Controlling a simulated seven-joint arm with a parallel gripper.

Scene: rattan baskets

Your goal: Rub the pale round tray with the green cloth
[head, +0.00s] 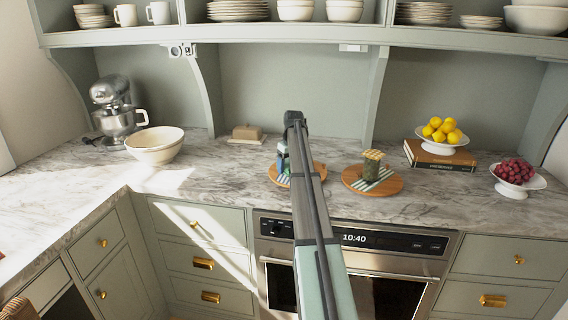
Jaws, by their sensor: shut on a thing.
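Two round wooden trays lie on the marble counter. The left tray (316,170) is partly hidden behind my arm, and the right tray (392,187) stands clear of it. Both look orange-brown, so I cannot tell which is the pale one. My gripper (283,170) points down over the left part of the left tray, partly hidden by my arm. It is shut on a small striped greenish cloth (283,180) low over that tray; whether the cloth touches the tray is unclear. On the right tray are a striped cloth (384,175) and a dark green upright object with a yellowish top (371,165).
A cream bowl (155,145) and a stand mixer (112,105) are at left. A butter dish (247,134) stands behind. A shelf of dishes (290,32) overhangs the back.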

